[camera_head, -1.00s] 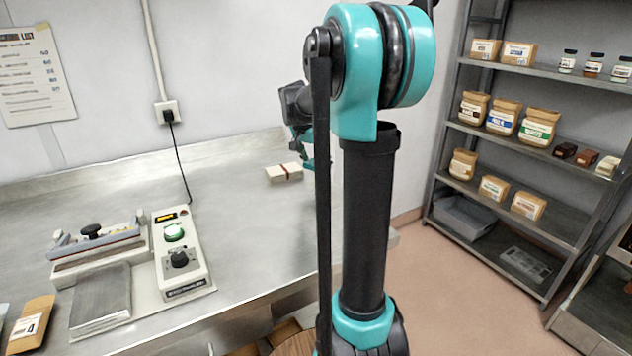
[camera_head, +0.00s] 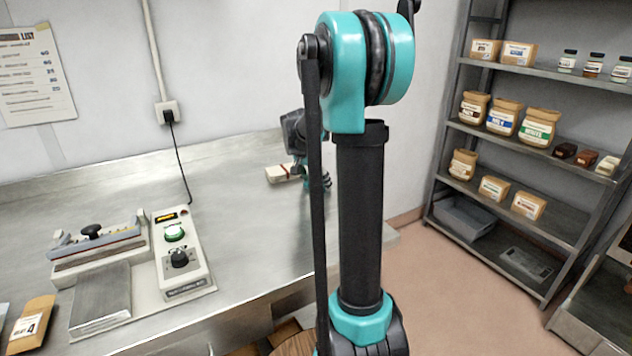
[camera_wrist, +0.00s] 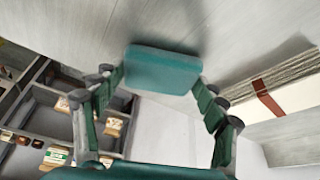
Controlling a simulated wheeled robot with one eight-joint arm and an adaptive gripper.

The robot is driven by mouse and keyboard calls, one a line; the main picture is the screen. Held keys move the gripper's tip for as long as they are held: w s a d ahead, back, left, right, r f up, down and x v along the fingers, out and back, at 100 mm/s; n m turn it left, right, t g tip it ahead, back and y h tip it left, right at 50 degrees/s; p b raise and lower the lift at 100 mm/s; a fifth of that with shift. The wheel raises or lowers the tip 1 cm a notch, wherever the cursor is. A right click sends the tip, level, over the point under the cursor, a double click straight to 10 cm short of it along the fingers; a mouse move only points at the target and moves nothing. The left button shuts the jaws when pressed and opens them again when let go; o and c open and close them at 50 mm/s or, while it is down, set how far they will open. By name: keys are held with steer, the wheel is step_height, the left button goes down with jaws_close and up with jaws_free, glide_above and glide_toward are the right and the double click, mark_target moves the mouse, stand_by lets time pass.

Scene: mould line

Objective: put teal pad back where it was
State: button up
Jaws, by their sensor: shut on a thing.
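The teal pad (camera_wrist: 163,70) is a flat, rounded rectangular block between the fingertips of my gripper (camera_wrist: 160,82) in the wrist view. The gripper is shut on it. The steel worktop (camera_wrist: 95,22) fills the top of that view behind the pad. I cannot tell whether the pad touches it. In the head view my gripper (camera_head: 326,181) is low over the right part of the worktop (camera_head: 235,205), partly hidden behind my arm. The pad cannot be made out in that view.
A pale stack with a red-brown band (camera_head: 284,173) lies just left of my gripper; it also shows in the wrist view (camera_wrist: 268,98). A control box (camera_head: 183,255) and a press-like device (camera_head: 95,248) stand on the left. Shelving (camera_head: 535,140) stands at the right. The worktop's middle is clear.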

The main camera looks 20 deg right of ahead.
steer(key=o, duration=1.2)
steer(key=v, duration=1.2)
